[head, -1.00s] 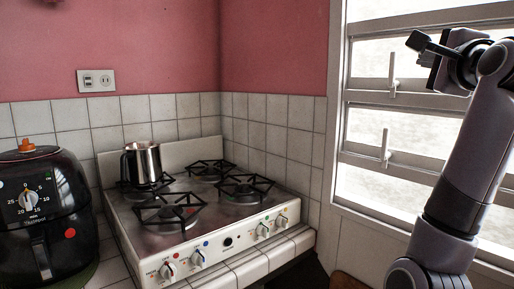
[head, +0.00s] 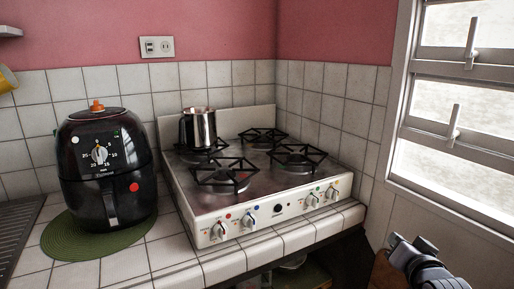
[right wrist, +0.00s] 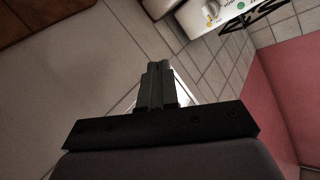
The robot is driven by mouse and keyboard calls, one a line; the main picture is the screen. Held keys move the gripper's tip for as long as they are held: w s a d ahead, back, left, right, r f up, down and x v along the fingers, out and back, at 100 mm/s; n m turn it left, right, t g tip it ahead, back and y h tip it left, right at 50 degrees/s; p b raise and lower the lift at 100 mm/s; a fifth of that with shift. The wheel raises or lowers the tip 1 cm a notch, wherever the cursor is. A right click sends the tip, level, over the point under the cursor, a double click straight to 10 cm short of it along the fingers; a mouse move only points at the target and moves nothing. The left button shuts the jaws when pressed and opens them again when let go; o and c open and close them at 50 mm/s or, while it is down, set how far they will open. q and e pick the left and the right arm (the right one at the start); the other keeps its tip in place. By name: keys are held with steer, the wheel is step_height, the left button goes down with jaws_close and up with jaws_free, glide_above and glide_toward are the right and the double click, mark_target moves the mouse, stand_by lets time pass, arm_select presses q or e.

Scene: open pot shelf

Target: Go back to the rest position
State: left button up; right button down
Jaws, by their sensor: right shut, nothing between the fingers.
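Part of my right arm (head: 432,268) shows at the bottom right corner of the head view, low in front of the wall under the window. In the right wrist view my right gripper (right wrist: 158,68) has its two fingers together, with nothing between them. It is clear of the stove (right wrist: 218,12), which shows at the top of that view. My left gripper is in neither view.
A white stove (head: 270,215) stands in the tiled corner, with a steel pot (head: 201,128) on its back left burner. A black air fryer (head: 105,185) stands on a green mat (head: 70,242) to its left. A window (head: 465,100) is at right.

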steer(key=s+a+f+n+g+y, duration=0.1)
steer(key=s+a+f+n, duration=0.2)
steer(key=s+f, duration=0.4)
steer(key=s+a+f+n+g+y, duration=0.1)
steer(key=s+a+f+n, duration=0.2)
steer(key=f, duration=0.6)
steer(key=s+a+f+n+g+y, duration=0.1)
steer(key=s+a+f, duration=0.1)
steer(key=s+f, duration=0.3)
steer(key=s+a+f+n+g+y, duration=0.1)
steer(key=s+f, duration=0.4)
steer(key=s, duration=0.7)
steer(key=shift+a+n, duration=0.8)
steer(key=shift+a, duration=0.25)
steer(key=c, duration=1.8)
jaws_free()
